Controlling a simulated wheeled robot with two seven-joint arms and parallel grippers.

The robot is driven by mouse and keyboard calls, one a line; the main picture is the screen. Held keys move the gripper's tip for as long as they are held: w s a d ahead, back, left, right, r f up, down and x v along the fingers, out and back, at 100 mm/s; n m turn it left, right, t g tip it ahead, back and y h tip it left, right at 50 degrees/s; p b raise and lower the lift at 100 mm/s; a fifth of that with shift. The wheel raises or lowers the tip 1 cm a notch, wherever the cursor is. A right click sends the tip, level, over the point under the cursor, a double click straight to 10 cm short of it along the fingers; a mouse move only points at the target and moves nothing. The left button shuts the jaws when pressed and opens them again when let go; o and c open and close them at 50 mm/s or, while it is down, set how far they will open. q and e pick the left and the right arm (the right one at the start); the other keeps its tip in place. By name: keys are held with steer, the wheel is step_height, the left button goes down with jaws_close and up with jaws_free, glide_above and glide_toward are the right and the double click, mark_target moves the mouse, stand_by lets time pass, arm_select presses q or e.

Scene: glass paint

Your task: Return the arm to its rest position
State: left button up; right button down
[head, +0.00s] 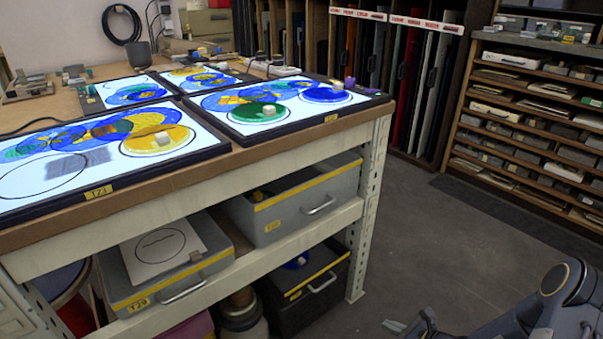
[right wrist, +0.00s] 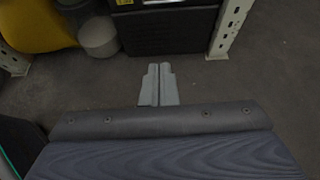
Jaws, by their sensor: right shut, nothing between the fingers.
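My right gripper (head: 397,327) is low at the bottom right of the head view, over the floor and apart from the workbench. In the right wrist view its two grey fingers (right wrist: 158,84) lie together with nothing between them. My right arm comes in from the lower right corner of the head view. My left gripper is in neither view.
A workbench (head: 290,151) carries several lit panels with coloured glass pieces. Grey drawers (head: 300,204) and a black bin (head: 312,291) sit below. A shelf rack (head: 536,110) stands at the right. The grey floor (head: 440,240) between them is clear.

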steer(key=s+a+r+n+g+y+p, duration=0.1)
steer(key=s+a+r+n+p, duration=0.3)
steer(key=r, duration=1)
steer(key=s+a+r+n+g+y+p, duration=0.15)
steer(key=r+n+p, duration=0.5)
steer(key=r, duration=0.75)
steer(key=s+a+r+n+g+p, duration=0.15)
steer(key=s+r+n+p, duration=0.35)
steer(key=r, duration=0.8)
arm_select(q)
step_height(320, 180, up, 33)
steer(key=p, duration=1.7)
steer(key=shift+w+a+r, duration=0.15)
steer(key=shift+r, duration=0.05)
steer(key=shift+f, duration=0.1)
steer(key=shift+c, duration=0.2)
arm_select(e)
steer(key=s+d+r+n+h, duration=0.1)
steer(key=s+r+n+h, duration=0.2)
steer(key=r, duration=0.7)
steer(key=s+d+r+n+h, duration=0.1)
steer(key=s+r+n+h, duration=0.2)
steer(key=s+r+n, duration=0.5)
steer(key=s+r, duration=0.2)
steer(key=s, duration=0.2)
steer(key=shift+s+d+r, duration=0.25)
steer(key=shift+d+r, duration=0.15)
